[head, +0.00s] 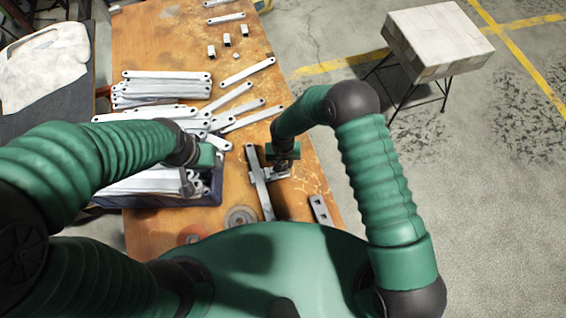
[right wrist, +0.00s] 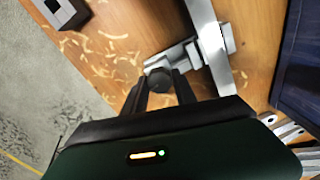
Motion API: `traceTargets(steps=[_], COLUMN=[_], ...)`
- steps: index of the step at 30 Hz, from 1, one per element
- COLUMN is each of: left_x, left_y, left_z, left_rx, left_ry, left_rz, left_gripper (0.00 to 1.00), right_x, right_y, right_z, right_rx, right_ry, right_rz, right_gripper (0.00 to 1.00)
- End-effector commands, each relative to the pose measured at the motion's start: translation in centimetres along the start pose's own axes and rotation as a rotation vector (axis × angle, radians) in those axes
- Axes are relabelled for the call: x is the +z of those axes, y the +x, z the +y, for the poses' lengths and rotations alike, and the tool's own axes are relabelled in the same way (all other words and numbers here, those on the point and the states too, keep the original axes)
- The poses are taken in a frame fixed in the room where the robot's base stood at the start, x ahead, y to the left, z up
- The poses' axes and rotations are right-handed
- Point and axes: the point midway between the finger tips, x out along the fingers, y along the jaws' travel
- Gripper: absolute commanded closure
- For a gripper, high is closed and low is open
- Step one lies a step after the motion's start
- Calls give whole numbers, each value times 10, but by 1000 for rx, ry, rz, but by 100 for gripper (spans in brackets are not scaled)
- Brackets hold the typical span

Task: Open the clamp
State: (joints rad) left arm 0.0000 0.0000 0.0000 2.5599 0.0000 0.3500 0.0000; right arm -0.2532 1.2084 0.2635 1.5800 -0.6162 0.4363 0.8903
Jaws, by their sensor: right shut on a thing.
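The clamp (head: 283,173) is a small grey metal piece on the wooden table, beside a long galvanized bracket (head: 258,180). In the right wrist view, the clamp (right wrist: 178,56) lies against the bracket (right wrist: 213,45), with a dark round knob (right wrist: 158,81) at its near end. My right gripper (head: 280,164) is shut on that knob; its two dark fingers (right wrist: 161,88) stand on either side of it. My left gripper (head: 190,180) is over a dark blue crate (head: 208,198) of brackets. Its fingers are too small to tell whether they are open.
Stacked brackets (head: 160,88) and several loose ones cover the table's left and middle. A short piece with holes (head: 320,209) lies near the right edge. Round discs (head: 240,216) lie at the near edge. A pale block on a stand (head: 436,40) is off the table to the right.

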Motion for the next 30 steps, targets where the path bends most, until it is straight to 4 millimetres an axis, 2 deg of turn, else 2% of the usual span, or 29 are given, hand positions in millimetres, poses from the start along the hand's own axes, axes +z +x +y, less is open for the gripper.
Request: traceTargets(steps=[8, 10, 14, 24, 27, 30], left_x=[0, 0, -1, -3, -3, -3], left_y=[0, -2, -5, -13, -14, -14], left_z=[0, 0, 0, 0, 0, 0], left_rx=[0, 0, 0, 0, 0, 0], left_ry=[0, 0, 0, 0, 0, 0], left_rz=[0, 0, 0, 0, 0, 0], left_gripper=[46, 46, 46, 46, 46, 46], right_x=[1, 1, 1, 1, 1, 1], right_y=[0, -1, -1, -1, 0, 0], right_z=[-1, -1, -1, -1, 0, 0], right_rx=[-1, -1, -2, -3, -2, -1], right_ry=[-6, -68, -361, -1216, -1438, -1557], right_rz=[-1, -1, -2, -2, -1, -1], right_gripper=[100, 100, 100, 100, 100, 100])
